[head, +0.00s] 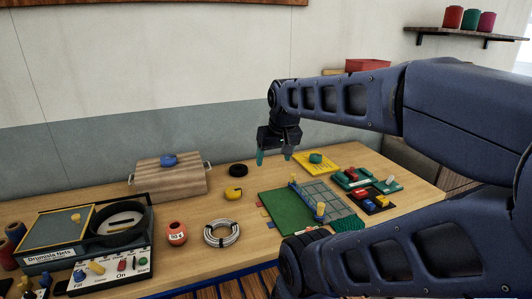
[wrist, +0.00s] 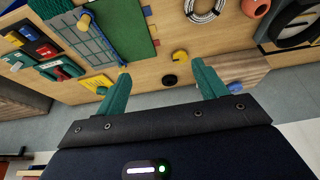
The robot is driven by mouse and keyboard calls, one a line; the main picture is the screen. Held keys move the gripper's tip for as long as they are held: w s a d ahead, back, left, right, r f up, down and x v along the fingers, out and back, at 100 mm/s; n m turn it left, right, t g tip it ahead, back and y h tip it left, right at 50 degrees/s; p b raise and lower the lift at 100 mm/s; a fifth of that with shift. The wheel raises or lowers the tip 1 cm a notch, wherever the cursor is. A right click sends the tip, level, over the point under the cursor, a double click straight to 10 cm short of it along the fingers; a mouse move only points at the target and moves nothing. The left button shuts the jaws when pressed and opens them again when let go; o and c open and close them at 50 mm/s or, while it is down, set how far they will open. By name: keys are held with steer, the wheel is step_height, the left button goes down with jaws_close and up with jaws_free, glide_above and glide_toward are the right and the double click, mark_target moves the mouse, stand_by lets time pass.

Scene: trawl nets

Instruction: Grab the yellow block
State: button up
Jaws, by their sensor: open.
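A small yellow block (head: 382,201) lies on a dark tray (head: 371,207) at the right of the bench, beside blue and red pieces. In the wrist view the yellow block (wrist: 14,38) is near the upper left edge, partly cut off from a clear view. My gripper (head: 273,156) hangs above the back of the bench, fingers pointing down, left of the tray and well apart from it. In the wrist view my gripper (wrist: 160,75) has its green fingers spread with nothing between them.
A green board with a grey grid (head: 292,210) lies mid-bench, bearing upright yellow-and-blue pieces. A round yellow item (head: 233,194), a black ring (head: 238,170), a cable coil (head: 222,233) and a wooden box (head: 170,180) are to the left. A yellow sheet (head: 312,167) lies behind.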

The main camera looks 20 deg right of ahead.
steer(key=w+d+f+n+g+h, duration=0.1)
steer(key=w+d+f+n+h, duration=0.2)
steer(key=w+d, duration=0.65)
steer(key=n+g+h, duration=0.1)
steer(key=n+g, duration=0.2)
steer(key=n, duration=1.2)
glide_above(382, 199)
steer(key=a, duration=0.2)
steer(key=f, duration=2.4)
steer(key=shift+s+d+f, duration=0.1)
steer(key=shift+s+d, duration=0.1)
steer(key=shift+s, duration=0.05)
steer(key=shift+h, duration=0.3)
steer(key=shift+a+x, duration=0.15)
steer(key=shift+x, duration=1.15)
steer(key=shift+a+x, duration=0.2)
steer(key=shift+x, duration=1.15)
steer(key=shift+w+f, duration=0.1)
steer(key=shift+w, duration=0.05)
